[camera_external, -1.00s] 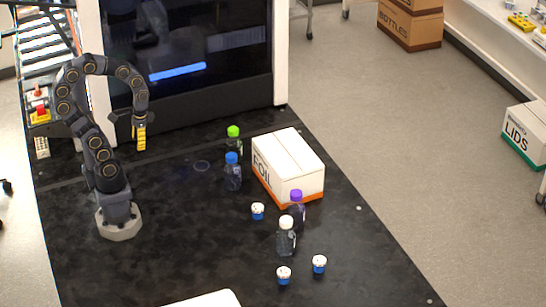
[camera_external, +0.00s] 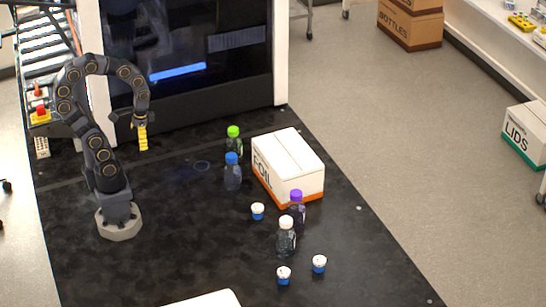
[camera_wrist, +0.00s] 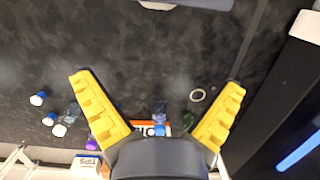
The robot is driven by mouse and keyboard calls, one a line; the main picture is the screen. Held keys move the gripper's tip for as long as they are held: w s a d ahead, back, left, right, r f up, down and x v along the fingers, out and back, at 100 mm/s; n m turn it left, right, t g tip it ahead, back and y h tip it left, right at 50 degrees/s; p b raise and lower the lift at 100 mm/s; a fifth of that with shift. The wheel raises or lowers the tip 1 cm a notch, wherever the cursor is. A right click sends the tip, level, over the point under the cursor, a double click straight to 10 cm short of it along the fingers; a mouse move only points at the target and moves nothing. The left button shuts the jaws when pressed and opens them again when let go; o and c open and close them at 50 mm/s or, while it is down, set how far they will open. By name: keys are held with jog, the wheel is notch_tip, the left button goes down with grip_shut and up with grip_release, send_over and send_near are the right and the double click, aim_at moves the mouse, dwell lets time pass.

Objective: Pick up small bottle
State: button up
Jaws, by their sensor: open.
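My gripper (camera_external: 142,137) hangs above the black bench at the left, left of the bottles and well clear of them. Its yellow fingers are spread wide and empty in the wrist view (camera_wrist: 160,110). A blue-capped bottle (camera_external: 233,176) and a green-capped bottle (camera_external: 234,143) stand left of the white box. A purple-capped bottle (camera_external: 297,212) and a white-capped clear bottle (camera_external: 286,240) stand in front of the box. Several small blue-and-white containers (camera_external: 258,211) stand near them. In the wrist view the blue-capped bottle (camera_wrist: 159,117) shows between the fingers, farther away.
A white FOIL box (camera_external: 290,165) stands right of the blue-capped bottle. A dark machine (camera_external: 190,60) with a lit blue strip backs the bench. A white object (camera_external: 205,299) lies at the front edge. The bench (camera_external: 165,240) right of my base is clear.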

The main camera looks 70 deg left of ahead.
jog(key=w+a+f+m+g+y, duration=0.2)
jog(key=w+a+g+y, duration=0.2)
jog(key=w+a+y, duration=0.45)
jog(key=m+t+y, duration=0.9)
jog(key=m+t, duration=0.3)
jog(key=m, duration=0.6)
send_over(230, 178)
jog(key=s+a, duration=0.2)
notch_tip(230, 178, down, 17)
jog(key=d+f+m+t+h, duration=0.1)
jog(key=d+f, duration=0.1)
jog(key=d+f+m+t, duration=0.1)
jog(key=d+f+m, duration=0.1)
jog(key=d+f+m+t+h, duration=0.1)
jog(key=f+t, duration=0.1)
jog(key=f, duration=0.1)
jog(key=shift+s+d+f+m+h, duration=0.1)
jog(key=shift+s+d+m+h, duration=0.25)
jog(key=shift+d+m, duration=0.05)
jog(key=shift+w+a+f, duration=0.1)
jog(key=shift+w+a, duration=0.05)
jog(key=x, duration=0.7)
jog(key=shift+w, duration=0.1)
